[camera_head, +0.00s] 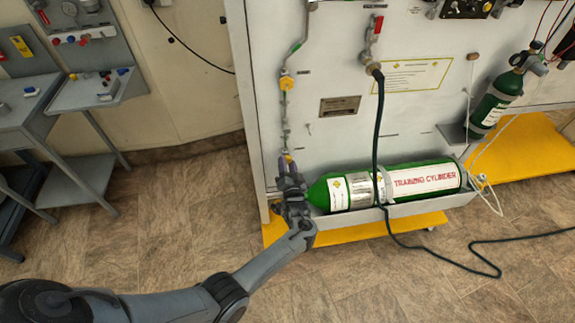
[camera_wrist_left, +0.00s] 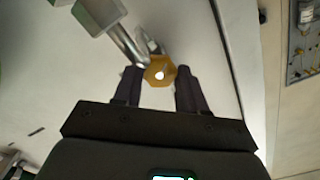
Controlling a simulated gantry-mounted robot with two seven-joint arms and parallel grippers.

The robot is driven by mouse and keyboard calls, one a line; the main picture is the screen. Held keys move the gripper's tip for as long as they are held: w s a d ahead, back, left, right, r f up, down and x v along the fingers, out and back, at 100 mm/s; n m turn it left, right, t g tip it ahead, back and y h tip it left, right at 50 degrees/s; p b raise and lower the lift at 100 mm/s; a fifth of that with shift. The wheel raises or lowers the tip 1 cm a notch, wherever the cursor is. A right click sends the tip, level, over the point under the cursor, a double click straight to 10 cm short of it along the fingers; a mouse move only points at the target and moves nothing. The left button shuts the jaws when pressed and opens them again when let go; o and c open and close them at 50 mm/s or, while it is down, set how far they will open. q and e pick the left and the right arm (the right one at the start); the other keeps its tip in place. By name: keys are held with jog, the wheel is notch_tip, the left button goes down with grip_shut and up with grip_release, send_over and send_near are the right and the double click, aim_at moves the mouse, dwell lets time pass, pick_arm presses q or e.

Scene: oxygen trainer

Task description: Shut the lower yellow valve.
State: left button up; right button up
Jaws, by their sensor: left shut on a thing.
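The lower yellow valve (camera_head: 288,158) sits near the bottom of the vertical pipe on the white panel, just left of the green cylinder. My left gripper (camera_head: 288,172) reaches up to it from below and covers part of it. In the left wrist view the yellow valve (camera_wrist_left: 160,70) lies between the dark fingertips of my left gripper (camera_wrist_left: 158,78), which is shut on it. How far the valve is turned is hard to tell. My right gripper is not in view.
An upper yellow valve (camera_head: 287,83) is on the same pipe. A green training cylinder (camera_head: 415,181) lies in a tray right of my gripper. A black hose (camera_head: 378,130) hangs in front of it. A grey cart (camera_head: 85,95) stands at left; open floor lies between.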

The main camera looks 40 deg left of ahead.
pick_arm(q)
jog(key=o, duration=1.1)
jog(key=shift+c, duration=0.2)
jog(key=shift+d, duration=0.1)
